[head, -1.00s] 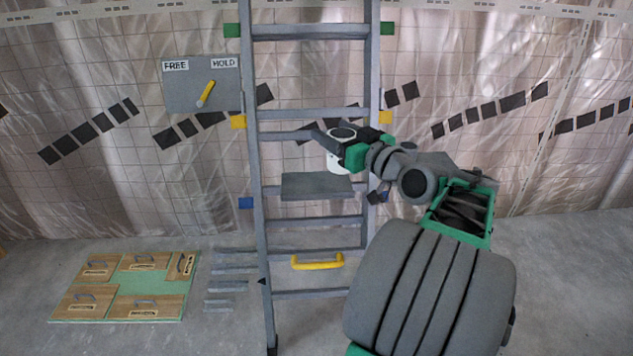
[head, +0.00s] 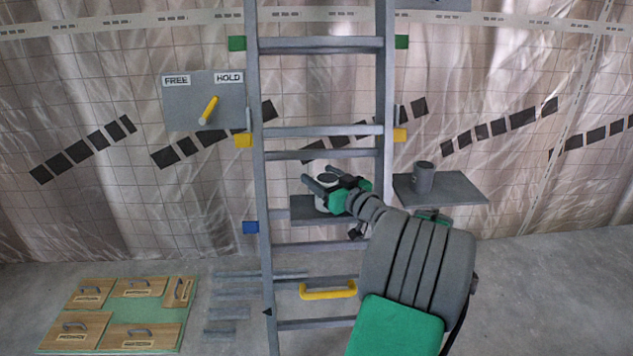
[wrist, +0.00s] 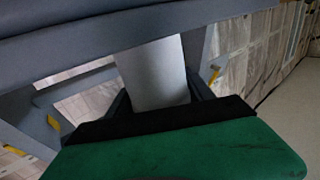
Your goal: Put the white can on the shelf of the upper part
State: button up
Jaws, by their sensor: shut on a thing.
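My gripper (head: 322,184) is shut on the white can (head: 322,204). In the head view the can is upright between the fingers, at the shelf (head: 300,213) between the ladder's rails. I cannot tell whether the can's base touches this shelf. In the wrist view the can (wrist: 155,75) shows as a pale surface between the dark fingers, with a grey rung across the top. The ladder-like panel (head: 257,185) stands upright, with green, yellow and blue tabs on its sides.
A grey can (head: 424,177) stands on a side shelf (head: 455,188) at the right. A lever plate (head: 185,105) marked FREE and HOLD is at the left, its yellow lever tilted up right. A yellow handle (head: 328,290) sits low on the ladder. A board with wooden pieces (head: 145,309) lies on the floor.

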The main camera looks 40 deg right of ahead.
jog(key=shift+d+r, duration=0.1)
jog(key=shift+r, duration=0.05)
jog(key=shift+f, duration=0.3)
jog(key=o, duration=1.6)
jog(key=shift+r, duration=0.1)
jog(key=shift+r, duration=0.3)
jog(key=s, duration=1.2)
jog(key=shift+a+f, duration=0.15)
jog(key=shift+a, duration=0.2)
